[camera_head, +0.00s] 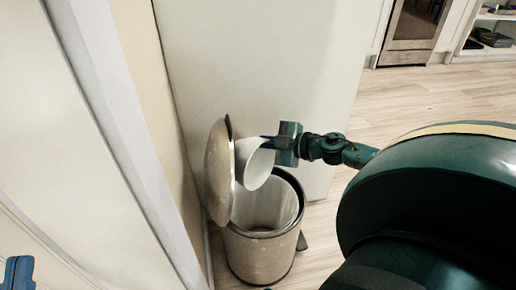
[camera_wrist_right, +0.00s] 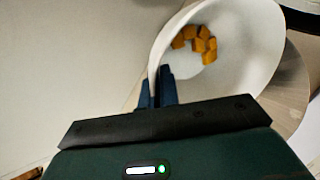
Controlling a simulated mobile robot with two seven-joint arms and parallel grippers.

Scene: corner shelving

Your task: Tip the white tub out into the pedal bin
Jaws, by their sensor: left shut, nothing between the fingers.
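The white tub (camera_head: 255,167) is held tilted above the open mouth of the pedal bin (camera_head: 259,258), near its raised lid (camera_head: 217,173). My right gripper (camera_head: 268,142) is shut on the tub's rim. In the right wrist view my right gripper's blue fingers (camera_wrist_right: 157,86) pinch the wall of the tub (camera_wrist_right: 255,73). Several orange cubes (camera_wrist_right: 197,42) lie together inside the tub. The bin's inside looks empty where it shows; part is hidden by the tub. My left gripper (camera_head: 18,272) is shut and empty at the lower left edge.
A pale wall panel (camera_head: 260,60) stands right behind the bin, and a wall with white trim (camera_head: 120,120) runs close along its left. Wooden floor (camera_head: 430,90) is clear at the back right, before an oven (camera_head: 408,35) and a shelf (camera_head: 490,38).

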